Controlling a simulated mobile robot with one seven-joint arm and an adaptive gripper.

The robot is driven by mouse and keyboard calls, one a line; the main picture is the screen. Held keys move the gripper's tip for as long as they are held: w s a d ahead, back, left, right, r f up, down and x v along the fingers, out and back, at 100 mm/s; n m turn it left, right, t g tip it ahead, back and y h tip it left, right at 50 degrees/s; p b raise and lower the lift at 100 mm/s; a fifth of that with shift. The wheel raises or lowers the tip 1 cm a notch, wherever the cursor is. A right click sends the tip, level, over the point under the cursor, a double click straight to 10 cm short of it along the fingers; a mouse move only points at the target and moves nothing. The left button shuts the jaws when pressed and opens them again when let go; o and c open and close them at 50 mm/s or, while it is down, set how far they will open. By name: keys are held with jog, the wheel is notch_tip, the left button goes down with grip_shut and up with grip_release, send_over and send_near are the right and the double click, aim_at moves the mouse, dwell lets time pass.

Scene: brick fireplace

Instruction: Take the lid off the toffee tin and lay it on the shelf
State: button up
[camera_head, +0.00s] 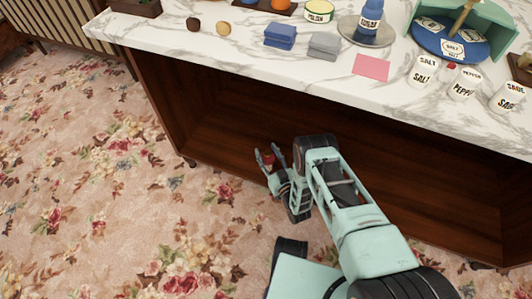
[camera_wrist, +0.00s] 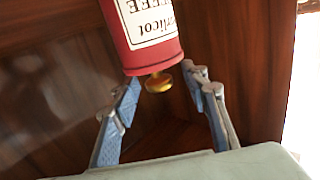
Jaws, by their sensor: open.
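The toffee tin (camera_wrist: 152,30) is a red cylinder with a white label, upside down in the wrist view and cut off by the top edge. Its lid (camera_wrist: 155,70) faces the gripper and carries a small gold knob (camera_wrist: 158,83). My gripper (camera_wrist: 163,87) is open, with one finger on each side of the knob; I cannot tell whether either touches it. In the head view my gripper (camera_head: 267,153) is low in front of the dark wooden panel, with a small patch of red between its fingers. Most of the tin is hidden there, and which surface is the shelf is unclear.
A marble top (camera_head: 185,45) runs above the brown wooden front (camera_head: 205,105). On it are blue (camera_head: 281,36) and grey (camera_head: 324,46) blocks, a pink sheet (camera_head: 370,65), a bottle (camera_head: 371,14) on a plate, and labelled jars (camera_head: 422,70). Flowered carpet (camera_head: 90,180) lies open at left.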

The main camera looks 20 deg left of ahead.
jog(key=c, duration=1.1)
jog(key=shift+r, duration=0.15)
